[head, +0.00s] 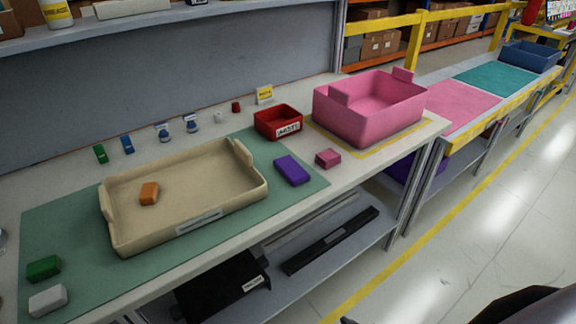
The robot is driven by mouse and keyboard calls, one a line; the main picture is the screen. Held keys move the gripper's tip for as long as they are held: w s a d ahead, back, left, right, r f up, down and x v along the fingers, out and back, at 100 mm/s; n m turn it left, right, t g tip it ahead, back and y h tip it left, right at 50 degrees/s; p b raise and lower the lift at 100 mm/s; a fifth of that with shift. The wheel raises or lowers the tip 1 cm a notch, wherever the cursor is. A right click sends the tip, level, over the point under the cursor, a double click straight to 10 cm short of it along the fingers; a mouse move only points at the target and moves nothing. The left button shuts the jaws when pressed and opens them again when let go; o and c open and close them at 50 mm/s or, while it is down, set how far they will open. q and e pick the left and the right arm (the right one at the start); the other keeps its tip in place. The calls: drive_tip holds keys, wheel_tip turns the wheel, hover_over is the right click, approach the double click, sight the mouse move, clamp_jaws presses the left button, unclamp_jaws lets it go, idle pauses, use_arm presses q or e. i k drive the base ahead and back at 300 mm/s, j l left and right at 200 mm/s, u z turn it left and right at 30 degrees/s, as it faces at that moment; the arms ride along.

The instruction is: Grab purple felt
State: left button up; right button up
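The purple felt (291,170) is a small flat purple block. It lies on the green mat (75,225) near the mat's right end, to the right of the beige tray (250,197) and apart from it. Nothing covers it. Neither my left nor my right gripper can be made out in the head view.
An orange block (149,193) lies in the tray. A red bin (278,122), a pink block (328,158) and a pink tote (368,108) stand near the felt. Green (44,268) and white (48,300) blocks lie front left. Several small items line the back.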

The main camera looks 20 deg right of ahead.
sight(295, 174)
drive_tip(key=i+l+u, duration=0.1)
drive_tip(key=l+u, duration=0.15)
drive_tip(key=l, duration=1.1)
drive_tip(key=l+u, duration=0.25)
drive_tip(key=l, duration=1.1)
